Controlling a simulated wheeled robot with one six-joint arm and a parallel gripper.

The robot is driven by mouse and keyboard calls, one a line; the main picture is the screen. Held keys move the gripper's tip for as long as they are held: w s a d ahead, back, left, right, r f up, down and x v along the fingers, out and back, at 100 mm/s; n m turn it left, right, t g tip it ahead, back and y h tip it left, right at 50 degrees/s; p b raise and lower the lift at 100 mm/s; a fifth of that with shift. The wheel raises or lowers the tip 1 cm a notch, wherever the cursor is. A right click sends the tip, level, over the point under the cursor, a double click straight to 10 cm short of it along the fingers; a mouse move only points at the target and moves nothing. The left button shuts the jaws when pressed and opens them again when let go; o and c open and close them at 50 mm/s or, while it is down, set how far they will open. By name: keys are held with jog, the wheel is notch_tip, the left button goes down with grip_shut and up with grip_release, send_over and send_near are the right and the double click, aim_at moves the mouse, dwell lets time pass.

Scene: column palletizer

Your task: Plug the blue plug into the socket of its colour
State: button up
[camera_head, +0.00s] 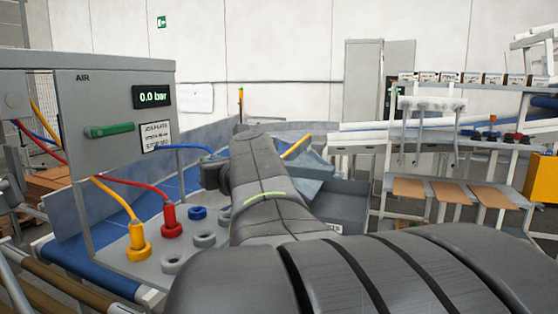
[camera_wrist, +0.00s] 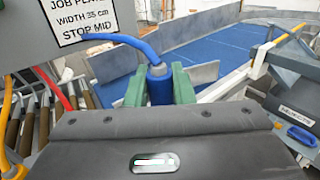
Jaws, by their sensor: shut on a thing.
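The blue plug (camera_wrist: 160,88) is between the green fingers of my gripper (camera_wrist: 160,92) in the wrist view, with its blue hose (camera_wrist: 125,40) rising from its top and curving left. My gripper is shut on it. In the head view my arm hides the plug; only part of the blue hose (camera_head: 196,149) shows. The blue socket (camera_head: 198,213) sits on the grey socket plate (camera_head: 150,268), left of my arm, with nothing in it. The socket is not visible in the wrist view.
A yellow plug (camera_head: 138,243) and a red plug (camera_head: 171,221) stand in sockets on the plate. Two empty grey sockets, one near my arm (camera_head: 204,240) and one at the front (camera_head: 172,264), are there too. The AIR box (camera_head: 110,110), reading 0.0 bar, stands behind.

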jog(key=w+a+f+b, duration=0.1)
jog(key=w+a+f, duration=0.1)
jog(key=a, duration=0.3)
jog(key=shift+a+f, duration=0.35)
jog(key=shift+f, duration=0.05)
jog(key=shift+f+b, duration=0.2)
jog(key=shift+b, duration=0.2)
jog(key=shift+f, duration=0.3)
jog(key=shift+f+b, duration=2.35)
jog(key=shift+b, duration=0.1)
dwell(2.5)
jog(key=o, duration=1)
notch_tip(320, 180, up, 10)
jog(key=p, duration=0.7)
